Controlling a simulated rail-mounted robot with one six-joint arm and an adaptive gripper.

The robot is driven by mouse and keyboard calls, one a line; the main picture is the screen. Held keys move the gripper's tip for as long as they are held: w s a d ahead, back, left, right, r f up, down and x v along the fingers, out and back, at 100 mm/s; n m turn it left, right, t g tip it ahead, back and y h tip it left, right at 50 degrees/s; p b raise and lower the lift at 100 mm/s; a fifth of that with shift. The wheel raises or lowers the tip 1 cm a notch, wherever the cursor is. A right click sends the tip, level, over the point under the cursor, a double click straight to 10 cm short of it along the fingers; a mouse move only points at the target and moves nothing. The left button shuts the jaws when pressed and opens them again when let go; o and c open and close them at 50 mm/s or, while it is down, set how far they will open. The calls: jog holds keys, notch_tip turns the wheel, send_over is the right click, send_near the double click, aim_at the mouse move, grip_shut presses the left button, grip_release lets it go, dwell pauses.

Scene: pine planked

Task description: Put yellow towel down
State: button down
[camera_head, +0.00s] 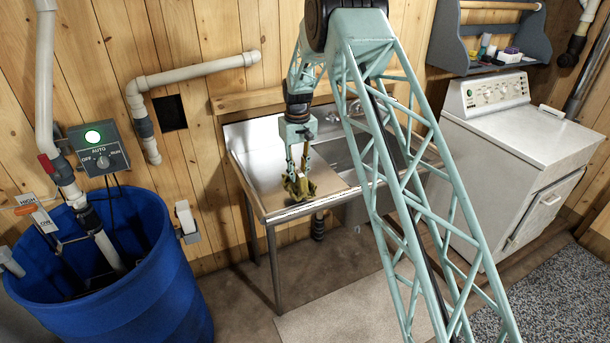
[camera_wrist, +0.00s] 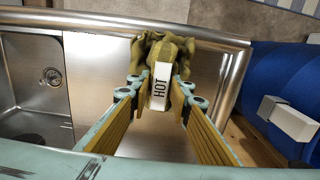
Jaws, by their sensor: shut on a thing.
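My gripper (camera_head: 299,176) is shut on the yellow towel (camera_head: 300,188), low over the front part of the bare steel drainboard (camera_head: 261,168). In the wrist view the crumpled, olive-yellow towel (camera_wrist: 144,56) sits between and beyond the fingertips (camera_wrist: 161,98), near the raised rim of the drainboard (camera_wrist: 95,68). A white block marked HOT (camera_wrist: 161,82) shows between the fingers, in front of the towel; I cannot tell what it is fixed to. I cannot tell whether the towel touches the steel.
The sink basin (camera_wrist: 32,82) lies beside the drainboard, to its right in the head view. A blue barrel (camera_head: 150,285) stands at the left, and a white washer-like machine (camera_head: 525,150) at the right. A shelf (camera_head: 470,50) with small items hangs above it.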

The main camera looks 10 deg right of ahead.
jog(key=shift+w+d+f, duration=0.15)
jog(key=shift+w+d, duration=1.3)
jog(key=shift+w, duration=0.15)
jog(key=shift+w+d, duration=0.1)
jog(key=shift+w+d, duration=0.15)
jog(key=shift+w, duration=0.05)
jog(key=shift+f+p, duration=0.3)
jog(key=shift+f, duration=1.5)
jog(key=shift+f, duration=0.15)
jog(key=c, duration=2.4)
grip_release()
notch_tip(320, 180, up, 12)
